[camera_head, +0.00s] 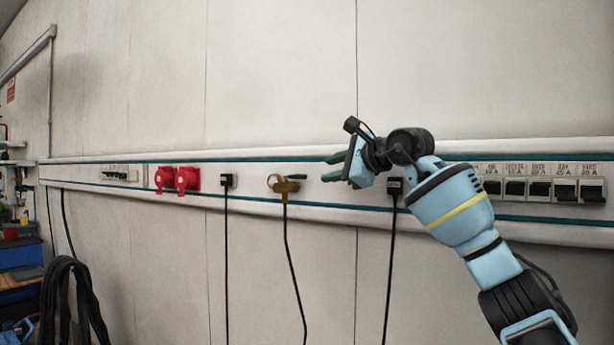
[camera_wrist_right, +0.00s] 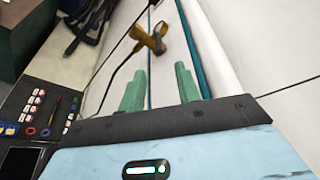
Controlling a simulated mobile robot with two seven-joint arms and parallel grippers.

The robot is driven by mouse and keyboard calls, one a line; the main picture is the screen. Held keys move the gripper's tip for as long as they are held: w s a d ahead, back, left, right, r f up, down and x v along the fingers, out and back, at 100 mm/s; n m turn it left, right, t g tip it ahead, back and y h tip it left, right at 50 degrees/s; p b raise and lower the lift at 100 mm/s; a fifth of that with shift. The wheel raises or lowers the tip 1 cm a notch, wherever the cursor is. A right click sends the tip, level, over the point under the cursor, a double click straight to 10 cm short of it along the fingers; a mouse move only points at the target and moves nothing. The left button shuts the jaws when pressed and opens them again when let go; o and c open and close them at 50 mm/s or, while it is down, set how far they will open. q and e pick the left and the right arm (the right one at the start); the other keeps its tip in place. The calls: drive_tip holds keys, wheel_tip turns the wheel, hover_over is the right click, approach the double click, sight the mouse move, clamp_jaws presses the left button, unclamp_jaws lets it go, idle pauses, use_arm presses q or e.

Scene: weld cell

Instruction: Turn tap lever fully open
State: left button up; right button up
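The brass tap (camera_head: 283,185) sits on the white wall rail, left of my right gripper, with a dark hose or cable hanging from it. A small dark lever (camera_head: 296,177) seems to stick out to the right at its top. In the right wrist view the yellow-brown tap (camera_wrist_right: 149,40) is ahead of the fingers, apart from them. My right gripper (camera_head: 336,167) has green fingers pointing left towards the tap; in the wrist view the fingers (camera_wrist_right: 160,88) are apart with nothing between them. My left gripper is in neither view.
Red sockets (camera_head: 176,180) and a black plug (camera_head: 228,181) are on the rail left of the tap. Another plug (camera_head: 394,187) is below my right wrist, and breaker switches (camera_head: 540,188) are at right. Coiled black cable (camera_head: 70,300) hangs at lower left. The wall above the rail is clear.

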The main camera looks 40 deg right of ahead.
sight(307, 176)
drive_tip(key=shift+x, duration=3.95)
drive_tip(key=shift+f, duration=0.1)
drive_tip(key=shift+c, duration=0.3)
clamp_jaws()
